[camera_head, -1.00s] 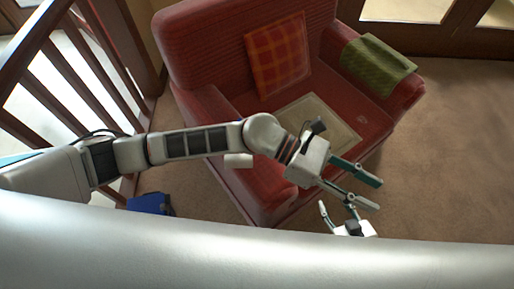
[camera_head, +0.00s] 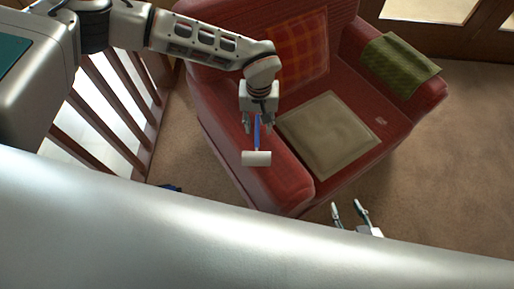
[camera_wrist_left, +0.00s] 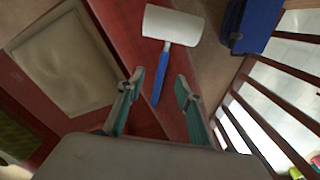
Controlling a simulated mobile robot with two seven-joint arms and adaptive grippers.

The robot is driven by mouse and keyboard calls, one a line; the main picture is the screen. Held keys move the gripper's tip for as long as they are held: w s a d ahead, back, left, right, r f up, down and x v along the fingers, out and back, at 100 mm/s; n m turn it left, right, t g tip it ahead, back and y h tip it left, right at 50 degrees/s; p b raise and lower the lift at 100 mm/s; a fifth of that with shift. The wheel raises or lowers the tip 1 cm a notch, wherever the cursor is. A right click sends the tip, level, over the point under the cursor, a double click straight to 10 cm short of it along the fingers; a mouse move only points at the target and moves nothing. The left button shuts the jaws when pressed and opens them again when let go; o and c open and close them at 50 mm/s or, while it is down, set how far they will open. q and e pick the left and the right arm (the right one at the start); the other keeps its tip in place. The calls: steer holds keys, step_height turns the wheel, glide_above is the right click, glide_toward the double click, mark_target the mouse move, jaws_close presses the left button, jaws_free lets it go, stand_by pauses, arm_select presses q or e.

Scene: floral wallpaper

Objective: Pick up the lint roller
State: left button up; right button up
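The lint roller lies on the near-left arm of the red armchair. It has a white roller head (camera_head: 256,158) and a blue handle (camera_head: 257,130). My left gripper (camera_head: 257,128) is over the handle end in the head view. In the left wrist view, the lint roller (camera_wrist_left: 166,60) shows with its handle pointing between the two open fingers of my left gripper (camera_wrist_left: 160,92), which hold nothing. I cannot tell the exact height gap. My right gripper (camera_head: 349,212) shows at the lower right in front of the armchair, its fingers apart and empty.
The red armchair (camera_head: 350,85) holds a plaid cushion (camera_head: 297,55), a beige flat pad (camera_head: 328,133) and a green cloth (camera_head: 399,65). A wooden railing (camera_head: 112,125) stands left. A blue object (camera_wrist_left: 257,25) is on the floor beside the chair. Carpet is clear at right.

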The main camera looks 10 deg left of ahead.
mark_target(257, 138)
arm_select(q)
steer(key=f, duration=0.6)
steer(key=shift+s+a, duration=0.1)
steer(key=shift+a, duration=0.15)
steer(key=shift+c, duration=0.2)
jaws_close()
